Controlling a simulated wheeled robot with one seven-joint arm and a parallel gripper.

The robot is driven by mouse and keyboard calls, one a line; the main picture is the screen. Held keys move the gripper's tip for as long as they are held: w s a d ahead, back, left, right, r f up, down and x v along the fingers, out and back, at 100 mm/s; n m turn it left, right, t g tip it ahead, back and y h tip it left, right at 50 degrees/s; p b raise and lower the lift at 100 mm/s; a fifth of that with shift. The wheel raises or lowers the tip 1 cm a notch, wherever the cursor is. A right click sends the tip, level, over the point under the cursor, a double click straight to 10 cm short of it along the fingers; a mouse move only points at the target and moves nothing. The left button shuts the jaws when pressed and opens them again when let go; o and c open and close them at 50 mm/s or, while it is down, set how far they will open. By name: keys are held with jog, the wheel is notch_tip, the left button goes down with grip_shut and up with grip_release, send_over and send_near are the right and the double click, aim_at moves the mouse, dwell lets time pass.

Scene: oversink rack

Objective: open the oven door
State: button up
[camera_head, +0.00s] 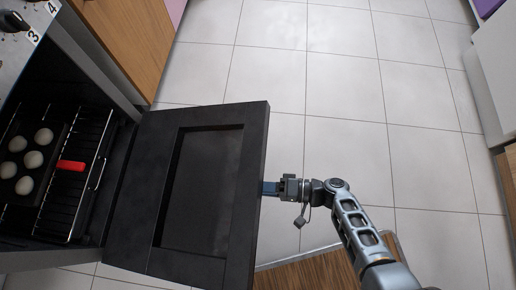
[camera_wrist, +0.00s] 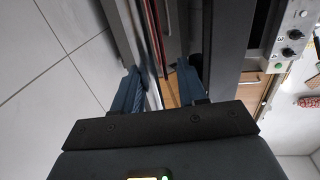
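The oven door (camera_head: 130,215) is black with a recessed window panel and is swung far down, sticking out from the oven toward the right. My gripper (camera_head: 268,188) is at the door's outer edge, and its fingertips are partly hidden there. In the wrist view, the blue fingers of my gripper (camera_wrist: 158,90) stand apart on either side of a narrow grey strip (camera_wrist: 150,84), which looks like part of the door's edge or handle. Brown shows between that strip and the right finger, so the fingers do not look closed on it.
Inside the oven, a dark tray (camera_head: 48,160) with several pale round buns and a red grip (camera_head: 71,165) sits on a wire rack (camera_head: 92,165). Wooden cabinets flank the oven. The tiled floor (camera_head: 340,85) beyond the door is clear.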

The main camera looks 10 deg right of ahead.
jog(key=v, duration=0.7)
dwell(0.4)
